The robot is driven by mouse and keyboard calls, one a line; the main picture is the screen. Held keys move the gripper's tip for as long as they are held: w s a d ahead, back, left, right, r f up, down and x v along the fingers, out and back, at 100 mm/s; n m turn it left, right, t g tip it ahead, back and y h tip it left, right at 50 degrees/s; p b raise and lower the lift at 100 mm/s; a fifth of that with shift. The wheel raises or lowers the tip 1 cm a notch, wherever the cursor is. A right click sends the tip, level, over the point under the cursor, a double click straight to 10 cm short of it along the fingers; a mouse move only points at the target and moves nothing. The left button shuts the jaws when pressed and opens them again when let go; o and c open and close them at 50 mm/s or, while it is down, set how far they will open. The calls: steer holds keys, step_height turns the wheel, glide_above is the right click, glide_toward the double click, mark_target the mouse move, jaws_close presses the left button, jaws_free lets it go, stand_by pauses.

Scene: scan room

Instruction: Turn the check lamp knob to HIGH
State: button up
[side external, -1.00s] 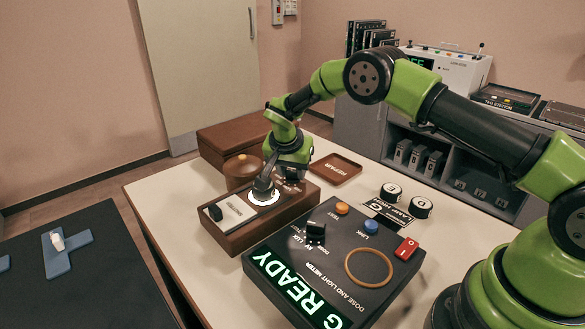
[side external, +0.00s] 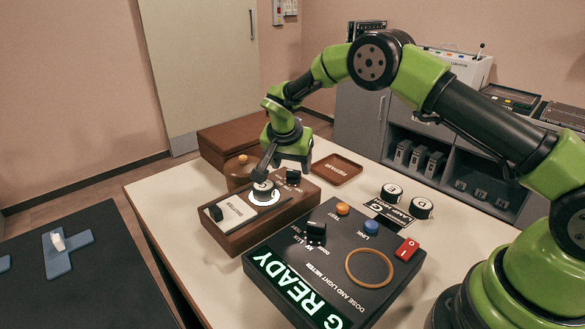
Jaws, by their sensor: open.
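A brown wooden box (side external: 240,236) with a label plate that seems to read SHUTTER stands on the table.
A dark dose and light meter (side external: 330,281) with a black knob, buttons and a red switch stands in front. A round brown pot (side external: 239,168) is behind the wooden box. A brown tray (side external: 335,170) and two black round pieces (side external: 421,207) lie to the right.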

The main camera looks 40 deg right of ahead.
steer(key=v, duration=0.7)
steer(key=shift+r, duration=0.1)
steer(key=s+r+n+t+y, duration=0.2)
steer(key=s+r+n+y, duration=0.1)
steer(key=s+r, duration=1)
steer(key=s+a+r+n+t+y, duration=0.1)
steer(key=s+n, duration=0.1)
steer(key=s, duration=0.6)
steer(key=s+a+r+n+t+y, duration=0.1)
steer(key=s+a+r+n+t, duration=0.1)
steer(key=s, duration=0.6)
steer(key=shift+s+n+y, duration=0.3)
steer(key=shift+n+y, duration=0.1)
steer(key=shift+n, duration=0.2)
steer(key=shift+c, duration=0.4)
